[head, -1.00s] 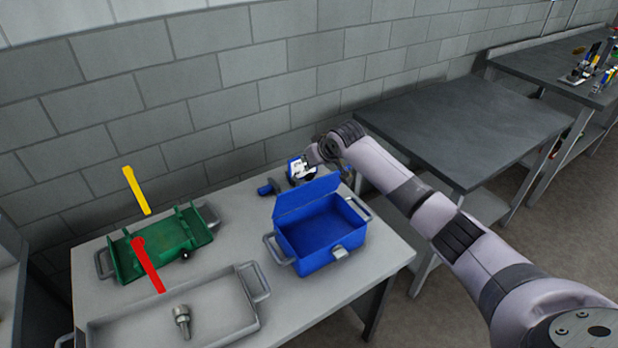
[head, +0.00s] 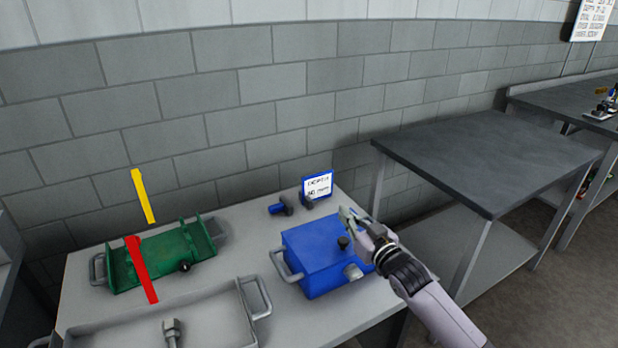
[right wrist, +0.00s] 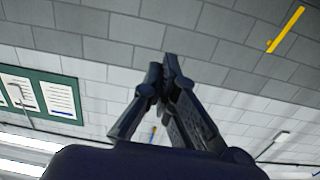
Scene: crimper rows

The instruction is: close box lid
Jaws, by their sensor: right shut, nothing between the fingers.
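The blue box (head: 320,277) stands on the grey table, and its lid (head: 318,238) lies flat over the top with no gap that I can make out. A black knob (head: 343,243) sits on the lid. My right gripper (head: 346,214) is at the back right corner of the box, just above lid height. Whether it touches the lid I cannot tell. In the right wrist view its fingers (right wrist: 170,62) meet at the tips and are empty. My left gripper is in neither current view. The inside of the box is hidden.
A green holder (head: 165,258) and an open grey tray (head: 252,292) share the table (head: 85,262) left of the box. A small blue-framed sign (head: 317,186) and a blue cylinder (head: 277,209) stand behind it. A bare dark table (head: 490,160) is to the right.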

